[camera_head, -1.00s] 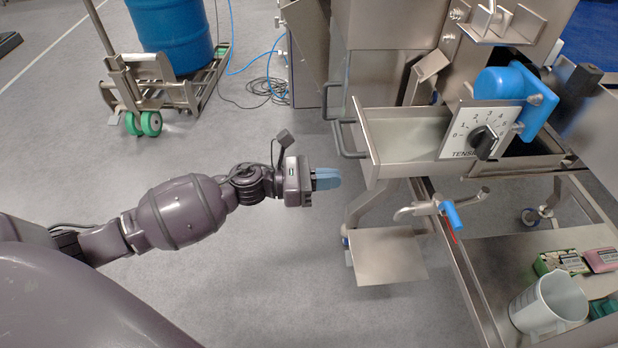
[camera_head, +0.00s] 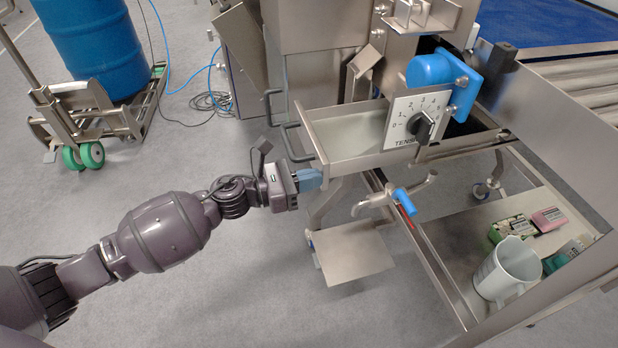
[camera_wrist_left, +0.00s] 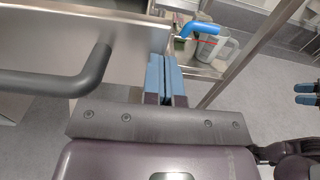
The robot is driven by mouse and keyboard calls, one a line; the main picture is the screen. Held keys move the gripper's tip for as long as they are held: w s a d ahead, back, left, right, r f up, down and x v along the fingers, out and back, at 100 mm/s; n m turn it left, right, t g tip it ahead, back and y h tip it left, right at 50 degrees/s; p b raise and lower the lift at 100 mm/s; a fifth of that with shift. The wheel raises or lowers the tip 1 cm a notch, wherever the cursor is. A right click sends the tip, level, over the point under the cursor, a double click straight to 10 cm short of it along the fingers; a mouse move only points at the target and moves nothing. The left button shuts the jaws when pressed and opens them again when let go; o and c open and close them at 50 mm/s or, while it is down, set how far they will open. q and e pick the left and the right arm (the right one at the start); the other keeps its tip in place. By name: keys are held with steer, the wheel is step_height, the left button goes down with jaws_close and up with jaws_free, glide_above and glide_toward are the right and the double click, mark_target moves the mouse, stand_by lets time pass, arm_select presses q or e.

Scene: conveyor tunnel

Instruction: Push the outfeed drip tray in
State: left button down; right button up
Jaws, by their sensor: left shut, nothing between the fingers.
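The outfeed drip tray (camera_head: 353,130) is a long, shallow steel tray sticking out to the left from beneath the tension dial. A dark bar handle (camera_head: 291,143) is on its front face; in the left wrist view the handle (camera_wrist_left: 85,75) is left of my fingers, with the steel front panel (camera_wrist_left: 50,35) behind it. My left gripper (camera_head: 310,180) is shut and empty, its blue fingertips close to the near end of the tray's front, beside the handle. I cannot tell if they touch. My right gripper (camera_wrist_left: 305,94) shows only as blue fingertips at the right edge of the left wrist view.
A tap with a blue lever (camera_head: 403,198) and a flat steel plate (camera_head: 352,252) are below the tray. A lower shelf holds a clear jug (camera_head: 507,270) and several small boxes. A blue drum (camera_head: 95,45) on a trolley stands at the back left. Floor left of the tray is open.

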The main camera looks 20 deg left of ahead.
arm_select(q)
steer(key=b+x, duration=0.1)
steer(key=x, duration=1.9)
steer(key=shift+b, duration=0.3)
arm_select(e)
steer(key=shift+w+a, duration=0.2)
steer(key=shift+a, duration=0.1)
arm_select(q)
steer(key=shift+w+r, duration=0.1)
steer(key=shift+r, duration=0.2)
arm_select(e)
steer(key=shift+s, duration=0.1)
